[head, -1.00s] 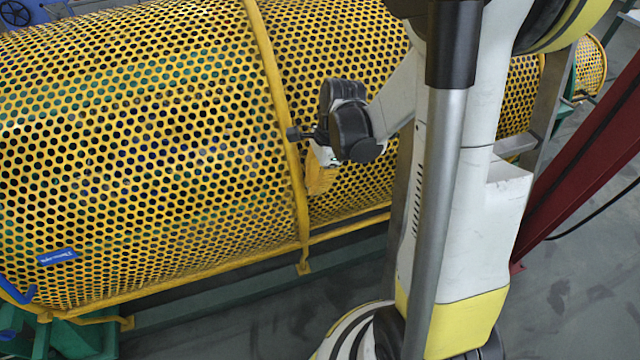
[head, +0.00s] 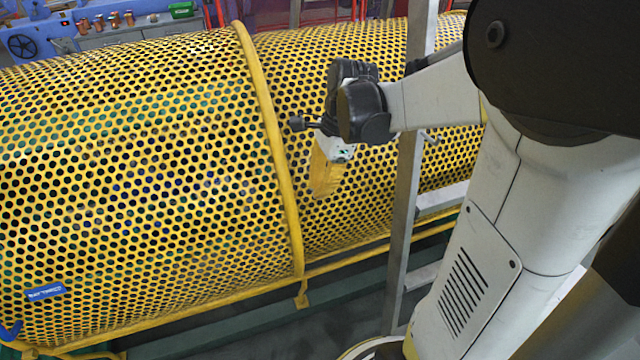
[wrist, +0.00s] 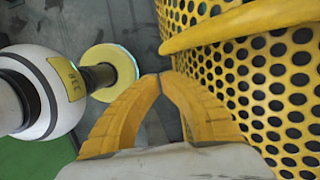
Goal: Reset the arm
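My gripper (head: 322,178) hangs from the end of my arm in the head view, its yellow fingers pointing down in front of the yellow perforated guard (head: 140,170). In the wrist view my gripper (wrist: 158,78) shows two curved yellow fingers whose tips meet, with nothing between them. The guard (wrist: 250,90) stands close to the right of the fingers there, with a gap of floor at the tips. My arm's links cross the right side of the head view.
A grey metal upright (head: 405,200) stands behind my arm. A workbench (head: 150,28) with copper-coloured parts and a green bin (head: 181,10) is at the back left. Grey floor (wrist: 120,20) lies below the fingers.

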